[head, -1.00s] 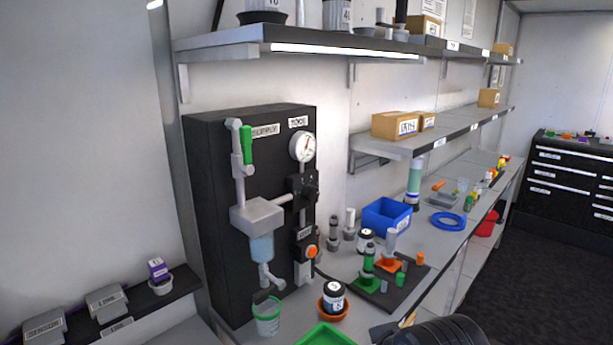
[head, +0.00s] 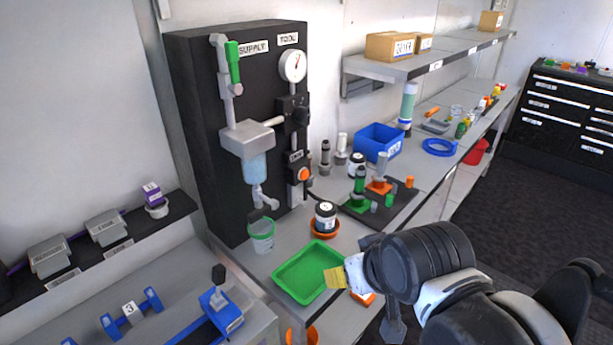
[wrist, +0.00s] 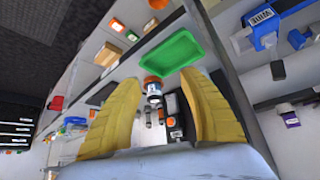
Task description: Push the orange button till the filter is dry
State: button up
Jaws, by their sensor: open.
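The clear filter bowl (head: 255,168) hangs under a grey housing on that panel. A spout below it points down toward a clear cup with a green rim (head: 261,234). My gripper (head: 335,279) is over the right part of the green tray, well to the front and right of the button. In the wrist view my gripper (wrist: 165,85) shows two yellow fingers spread apart with nothing held between them. The liquid level in the bowl is too small to tell.
A green tray (head: 290,288) lies on the bench in front of the panel. A black and white jar (head: 325,214) stands in an orange dish near the button. A dark mat (head: 400,206) with green and orange fittings and a blue bin (head: 365,139) are to the right.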

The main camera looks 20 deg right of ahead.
grip_shut()
dwell(1.1)
